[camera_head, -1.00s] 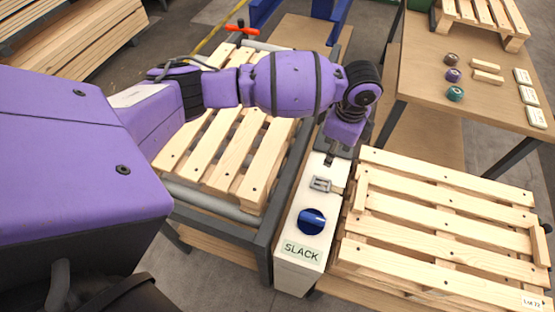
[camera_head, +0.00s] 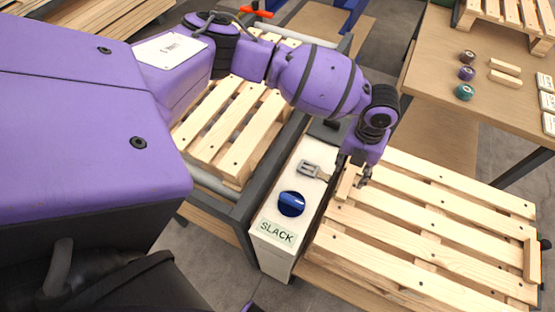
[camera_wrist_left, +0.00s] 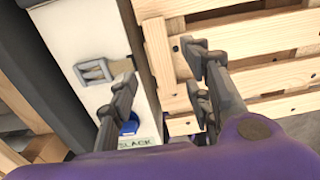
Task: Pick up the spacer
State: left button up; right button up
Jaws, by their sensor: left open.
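A short pale wooden bar, which looks like the spacer (camera_head: 346,184), lies across the slats at the near-left end of the right pallet (camera_head: 430,205). It also shows in the left wrist view (camera_wrist_left: 157,52), between the fingers as seen from above. My left gripper (camera_head: 354,174) is open over this bar, pointing down. In the left wrist view its fingers (camera_wrist_left: 158,75) stand apart, one to each side of the bar. I cannot tell the height left between fingertips and bar. My right gripper is not in view.
A similar bar (camera_head: 531,261) lies at the pallet's right end. A table (camera_head: 430,75) behind holds rolls and two blocks.

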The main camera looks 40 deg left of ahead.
aim_at(348, 180)
pick_arm(q)
notch_tip(348, 180, down, 5)
jog(key=shift+s+d+f, duration=0.1)
jog(key=shift+d+f, duration=0.05)
jog(key=shift+f, duration=0.05)
jog(key=shift+r, duration=0.1)
grip_shut()
jog(key=shift+r, duration=0.1)
